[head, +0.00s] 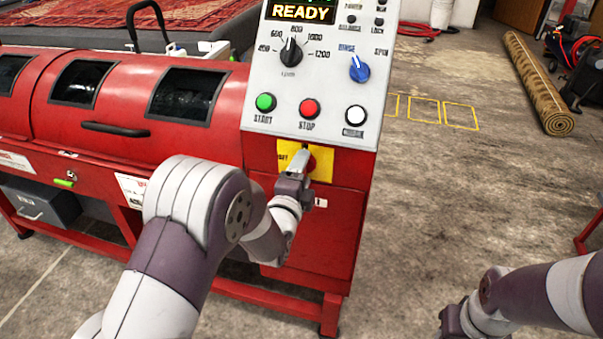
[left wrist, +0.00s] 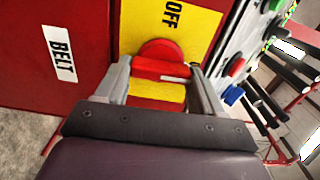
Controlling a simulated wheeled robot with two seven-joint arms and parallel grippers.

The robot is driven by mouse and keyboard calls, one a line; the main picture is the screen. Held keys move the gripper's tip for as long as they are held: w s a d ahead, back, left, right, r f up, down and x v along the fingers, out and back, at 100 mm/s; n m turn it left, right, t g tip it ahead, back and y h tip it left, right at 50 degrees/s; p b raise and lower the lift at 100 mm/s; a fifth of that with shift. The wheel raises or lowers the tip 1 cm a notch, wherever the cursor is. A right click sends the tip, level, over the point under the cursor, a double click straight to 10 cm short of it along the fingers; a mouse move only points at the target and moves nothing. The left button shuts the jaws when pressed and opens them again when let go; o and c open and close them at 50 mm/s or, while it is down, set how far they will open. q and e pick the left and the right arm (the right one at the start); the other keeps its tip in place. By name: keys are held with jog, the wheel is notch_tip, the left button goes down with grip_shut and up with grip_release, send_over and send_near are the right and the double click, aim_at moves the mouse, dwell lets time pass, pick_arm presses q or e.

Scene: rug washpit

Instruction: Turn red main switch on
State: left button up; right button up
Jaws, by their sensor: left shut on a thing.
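The red main switch (head: 312,163) is a round red knob on a yellow plate (head: 326,171), low on the front of the control panel. My left gripper (head: 301,165) is at the switch and covers part of it in the head view. In the left wrist view, the switch (left wrist: 160,50) has a red grip bar with a dark mark, and my left gripper's fingers (left wrist: 162,85) are shut on this bar from both sides. The word OFF shows on the yellow plate there. The exact angle of the switch is hard to tell.
The panel above carries green (head: 265,102), red (head: 309,108) and white (head: 355,116) buttons, two knobs and a lit display reading READY (head: 302,12). The red machine (head: 130,150) fills the left. A rolled rug (head: 540,85) lies at the right. My right forearm is at lower right.

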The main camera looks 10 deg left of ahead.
pick_arm(q)
jog(key=shift+f+m, duration=0.1)
jog(key=shift+m, duration=0.2)
jog(key=o, duration=1)
jog(key=shift+o, duration=0.2)
jog(key=s+p, duration=0.1)
jog(key=s, duration=1.1)
jog(key=shift+s+a, duration=0.25)
jog(key=shift+s, duration=0.1)
